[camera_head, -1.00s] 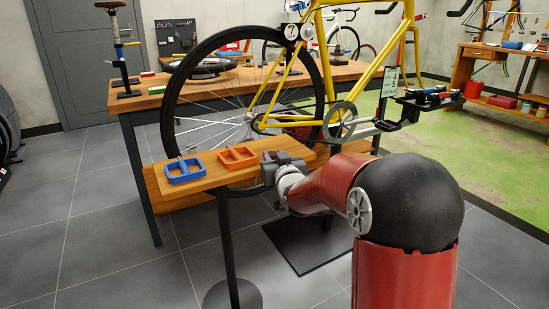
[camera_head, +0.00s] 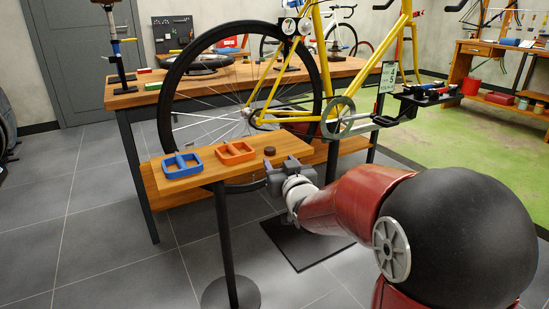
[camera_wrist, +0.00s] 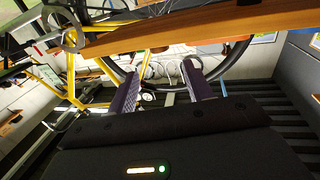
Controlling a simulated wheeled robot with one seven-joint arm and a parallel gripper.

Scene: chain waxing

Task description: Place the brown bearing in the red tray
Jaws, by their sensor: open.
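The brown bearing (camera_head: 269,151) is a small dark round piece standing on the right part of the narrow wooden board (camera_head: 207,177) in the head view. The red tray (camera_head: 251,157), orange-red with a middle divider, sits just left of it and looks empty. My gripper (camera_head: 274,176) is at the front edge of the board, near its right end, below and in front of the bearing and apart from it. In the wrist view my gripper (camera_wrist: 160,70) has its two fingers spread, with nothing between them. The bearing cannot be made out there.
A blue tray (camera_head: 183,172) sits at the board's left end. The board's edge (camera_wrist: 200,32) crosses the top of the wrist view. A yellow bicycle (camera_head: 326,70) stands close behind the board. A large wooden workbench (camera_head: 350,75) is further back.

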